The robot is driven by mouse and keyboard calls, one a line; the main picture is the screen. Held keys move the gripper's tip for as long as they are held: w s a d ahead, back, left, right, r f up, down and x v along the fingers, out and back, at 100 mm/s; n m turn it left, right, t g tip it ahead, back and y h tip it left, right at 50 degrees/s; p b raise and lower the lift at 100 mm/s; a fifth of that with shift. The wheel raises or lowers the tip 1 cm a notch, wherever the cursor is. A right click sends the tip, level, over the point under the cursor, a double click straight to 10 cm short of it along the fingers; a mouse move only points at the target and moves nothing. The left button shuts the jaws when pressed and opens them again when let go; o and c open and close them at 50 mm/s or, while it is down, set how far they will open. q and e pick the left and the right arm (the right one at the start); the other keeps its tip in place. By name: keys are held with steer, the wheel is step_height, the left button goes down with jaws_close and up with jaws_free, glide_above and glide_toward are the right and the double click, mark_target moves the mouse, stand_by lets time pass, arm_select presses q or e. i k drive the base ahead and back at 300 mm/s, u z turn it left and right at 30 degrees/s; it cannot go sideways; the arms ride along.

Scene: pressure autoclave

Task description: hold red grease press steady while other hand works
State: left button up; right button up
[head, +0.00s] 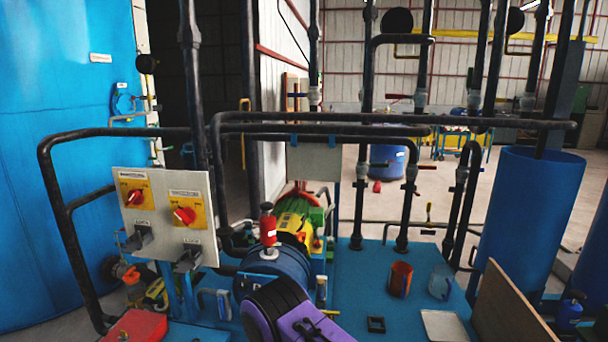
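The red grease press (268,228) is a small red cylinder with a dark top. It stands upright on a pale fitting on top of a round blue machine housing (275,267), near the middle of the head view. Nothing is seen touching the press. Neither my left nor my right gripper can be made out in this view. A black and purple part (300,318) sits in front of the blue housing at the bottom edge; I cannot tell what it belongs to.
A panel with two red rotary switches (163,210) stands left of the press. Dark pipes (350,128) cross behind it. An orange-brown cup (400,279) and a clear beaker (440,282) stand on the blue deck (355,280) at right. A red box (137,326) is at lower left.

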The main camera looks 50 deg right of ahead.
mark_target(267, 206)
steer(key=z, duration=1.2)
steer(key=i, duration=0.15)
